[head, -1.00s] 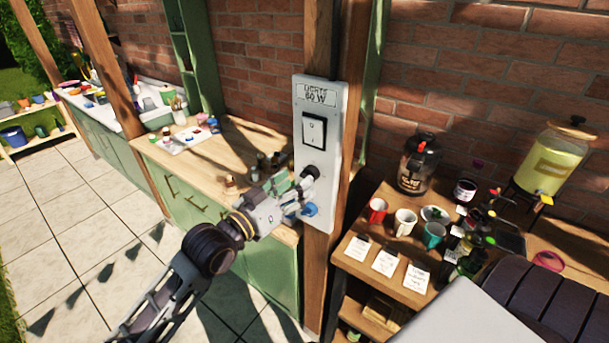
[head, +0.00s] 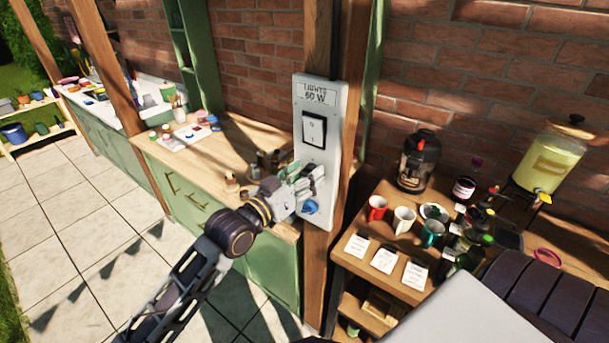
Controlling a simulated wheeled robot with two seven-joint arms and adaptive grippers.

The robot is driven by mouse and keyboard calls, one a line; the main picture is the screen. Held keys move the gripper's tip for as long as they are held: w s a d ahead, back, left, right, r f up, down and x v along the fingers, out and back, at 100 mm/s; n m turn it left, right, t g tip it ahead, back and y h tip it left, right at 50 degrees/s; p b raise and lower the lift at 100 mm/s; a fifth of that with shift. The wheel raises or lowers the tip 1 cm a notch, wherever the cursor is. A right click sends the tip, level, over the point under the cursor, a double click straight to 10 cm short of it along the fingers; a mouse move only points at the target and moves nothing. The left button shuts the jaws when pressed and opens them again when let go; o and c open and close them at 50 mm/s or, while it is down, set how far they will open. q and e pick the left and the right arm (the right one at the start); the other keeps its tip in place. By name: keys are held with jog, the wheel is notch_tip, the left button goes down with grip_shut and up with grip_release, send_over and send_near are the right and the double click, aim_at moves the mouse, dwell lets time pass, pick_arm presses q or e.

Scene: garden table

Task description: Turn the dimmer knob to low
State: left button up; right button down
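The light panel (head: 331,108) is a white upright plate on a wooden post, labelled "LIGHTS 60 W", with a black-framed rocker switch (head: 313,131). My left gripper (head: 308,179) is at the panel below the switch, its fingers at the spot where the dark dimmer knob showed earlier. The knob is hidden behind the fingers, so I cannot tell its setting or whether the fingers grip it. The finger gap is not clear. A round blue fitting (head: 311,207) sits lower on the panel, just below the gripper. My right gripper is out of view.
A green cabinet with a wooden top (head: 240,143) stands left of the post, holding small jars. Right of it, a wooden shelf table (head: 343,247) carries mugs, cards, bottles and a drink dispenser (head: 553,160). Tiled floor lies open at left.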

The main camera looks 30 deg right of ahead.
pick_arm(q)
jog(key=c, duration=0.8)
jog(key=shift+o, duration=0.2)
jog(key=shift+m, duration=0.6)
jog(key=o, duration=1)
jog(key=shift+s+a, duration=0.1)
jog(key=shift+a, duration=0.05)
jog(key=shift+v, duration=5.85)
jog(key=shift+r, duration=0.1)
